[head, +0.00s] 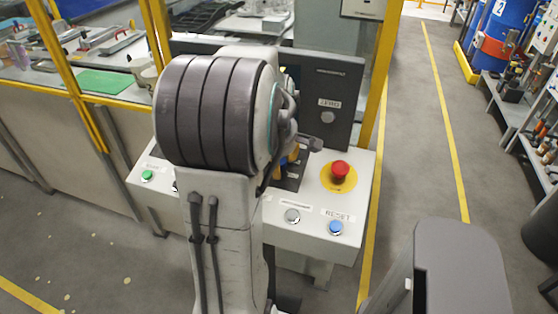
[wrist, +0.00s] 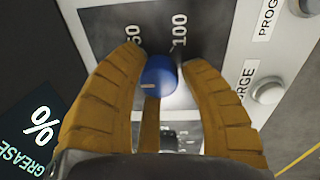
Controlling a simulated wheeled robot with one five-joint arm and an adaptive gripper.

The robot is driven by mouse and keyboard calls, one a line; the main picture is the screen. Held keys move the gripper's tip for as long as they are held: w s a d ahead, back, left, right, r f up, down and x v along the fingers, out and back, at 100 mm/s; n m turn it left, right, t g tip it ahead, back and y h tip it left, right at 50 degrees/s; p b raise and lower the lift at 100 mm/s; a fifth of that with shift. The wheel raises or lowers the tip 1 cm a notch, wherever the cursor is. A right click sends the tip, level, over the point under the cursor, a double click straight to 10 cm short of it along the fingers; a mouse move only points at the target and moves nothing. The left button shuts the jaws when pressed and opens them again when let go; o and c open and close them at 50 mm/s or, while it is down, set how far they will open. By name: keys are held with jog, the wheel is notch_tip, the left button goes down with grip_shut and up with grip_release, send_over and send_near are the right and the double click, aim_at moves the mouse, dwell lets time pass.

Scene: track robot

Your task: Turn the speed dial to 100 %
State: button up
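The speed dial is a blue round knob (wrist: 159,76) with a short white mark on its lower left side, in the wrist view. It sits on a dark panel (wrist: 100,22) with a "50" label (wrist: 134,36) at its upper left and a "100" label (wrist: 180,30) above right. The white mark points left, not at the 100. My gripper (wrist: 161,66) has its two ochre fingers on either side of the dial, their tips against or very near its sides. In the head view my arm mostly hides the gripper and dial.
A red emergency button (head: 340,170) on a yellow disc stands to the right on the console (head: 309,237). A blue reset button (head: 336,227), a grey button (head: 292,216) and a green button (head: 147,175) are nearby. A yellow post (head: 383,65) rises behind.

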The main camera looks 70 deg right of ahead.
grip_shut()
jog(key=shift+f+m+b, duration=0.35)
jog(key=shift+m+b, duration=0.25)
jog(key=shift+b, duration=0.5)
jog(key=m+b, duration=0.2)
jog(key=m, duration=0.1)
jog(key=shift+a+r+m, duration=0.1)
jog(key=shift+r+m, duration=0.1)
jog(key=shift+m, duration=0.1)
jog(key=shift+o, duration=2.4)
grip_release()
jog(key=shift+r, duration=0.1)
jog(key=shift+r, duration=0.1)
jog(key=v, duration=1.1)
jog(key=shift+r, duration=0.4)
jog(key=shift+o, duration=0.2)
